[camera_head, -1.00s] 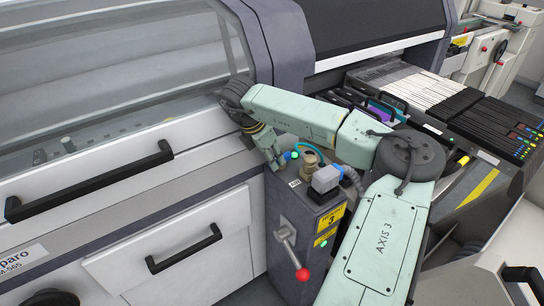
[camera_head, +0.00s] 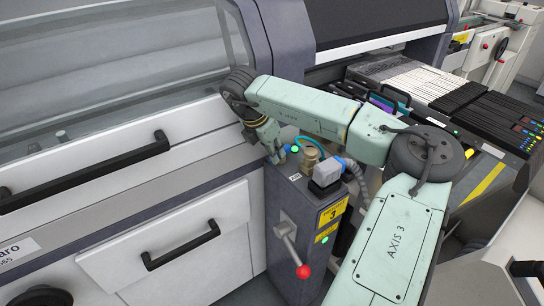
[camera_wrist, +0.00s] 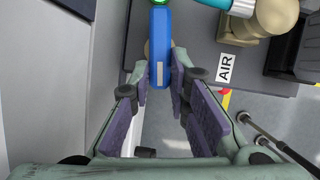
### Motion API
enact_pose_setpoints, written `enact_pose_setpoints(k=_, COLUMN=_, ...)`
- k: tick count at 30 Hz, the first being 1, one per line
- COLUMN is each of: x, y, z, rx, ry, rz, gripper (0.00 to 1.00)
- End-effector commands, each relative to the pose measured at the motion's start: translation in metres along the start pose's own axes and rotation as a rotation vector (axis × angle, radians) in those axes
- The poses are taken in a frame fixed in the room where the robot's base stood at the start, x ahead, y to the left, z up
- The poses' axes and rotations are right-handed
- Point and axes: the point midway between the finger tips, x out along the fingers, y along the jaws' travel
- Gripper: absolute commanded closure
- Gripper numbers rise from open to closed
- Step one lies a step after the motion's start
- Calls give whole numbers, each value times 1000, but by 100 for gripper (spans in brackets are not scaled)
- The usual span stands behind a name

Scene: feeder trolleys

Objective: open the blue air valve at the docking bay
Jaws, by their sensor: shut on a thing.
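The blue valve handle (camera_wrist: 160,48) is a flat, slim lever in the wrist view, with a green ring at its top end. My gripper (camera_wrist: 161,78) has its two fingers on either side of the lever's lower end and is shut on it. In the head view my gripper (camera_head: 275,152) is at the top left of the grey docking post (camera_head: 292,238). There the lever is mostly hidden by my gripper, and only a small blue and green spot shows beside it.
A white AIR label (camera_wrist: 226,67) lies right of the lever, near a beige fitting (camera_wrist: 277,17) with a teal hose. A grey connector (camera_head: 326,173) and a red-knobbed lever (camera_head: 303,271) are on the post. The machine's drawers (camera_head: 185,252) stand to the left.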

Motion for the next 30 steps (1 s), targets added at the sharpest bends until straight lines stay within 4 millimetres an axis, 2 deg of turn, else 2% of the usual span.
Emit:
enact_pose_setpoints(k=1, x=7, y=-2, z=-2, rx=-31, ry=-3, rz=15, gripper=100)
enact_pose_setpoints(k=5, x=8, y=-5, z=-2, rx=-135, ry=-3, rz=58, gripper=100)
enact_pose_setpoints(k=30, x=6, y=-24, z=11, rx=-871, ry=1, rz=365, gripper=100)
